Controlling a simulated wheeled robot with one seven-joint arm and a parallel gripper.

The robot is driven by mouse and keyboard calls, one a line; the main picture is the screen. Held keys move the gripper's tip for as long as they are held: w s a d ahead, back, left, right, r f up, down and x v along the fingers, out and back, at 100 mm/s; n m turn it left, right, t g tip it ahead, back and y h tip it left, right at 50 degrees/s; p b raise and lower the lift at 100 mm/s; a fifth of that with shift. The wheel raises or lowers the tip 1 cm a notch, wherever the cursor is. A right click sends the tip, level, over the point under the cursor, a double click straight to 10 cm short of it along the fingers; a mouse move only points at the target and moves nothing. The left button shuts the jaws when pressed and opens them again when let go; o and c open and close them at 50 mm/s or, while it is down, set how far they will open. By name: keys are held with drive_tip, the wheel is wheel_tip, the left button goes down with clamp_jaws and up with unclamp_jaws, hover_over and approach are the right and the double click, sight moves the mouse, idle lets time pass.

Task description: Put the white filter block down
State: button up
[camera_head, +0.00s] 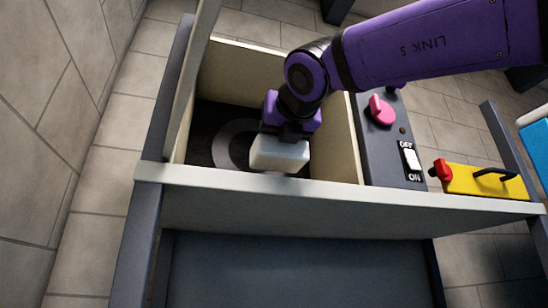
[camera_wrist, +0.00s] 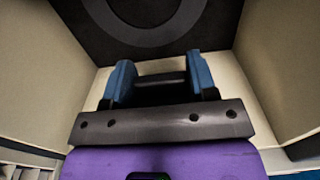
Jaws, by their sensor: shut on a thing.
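The white filter block (camera_head: 280,155) is a pale block with rounded edges, held under my gripper (camera_head: 287,132). In the head view it is inside the outline of the cream-walled box, close behind the front rim (camera_head: 240,178). I cannot tell whether it touches the box floor. In the wrist view my gripper (camera_wrist: 160,82) has its two blue fingers on either side of a pale strip of the block (camera_wrist: 160,66); most of the block is hidden there. The box floor is dark with a grey ring (camera_head: 229,145), partly covered by the gripper and block.
Right of the box is a dark panel with a pink knob (camera_head: 381,110) and an OFF/ON switch (camera_head: 411,158). A yellow block with a red knob and black handle (camera_head: 485,181) lies farther right. The box's cream walls (camera_head: 336,145) stand close around my gripper.

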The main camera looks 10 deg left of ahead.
sight(275, 171)
drive_tip(key=x, duration=0.2)
drive_tip(key=shift+w+a+f, duration=0.15)
drive_tip(key=shift+w, duration=0.15)
drive_tip(key=shift+f, duration=1.75)
drive_tip(key=o, duration=1)
drive_tip(key=v, duration=1.2)
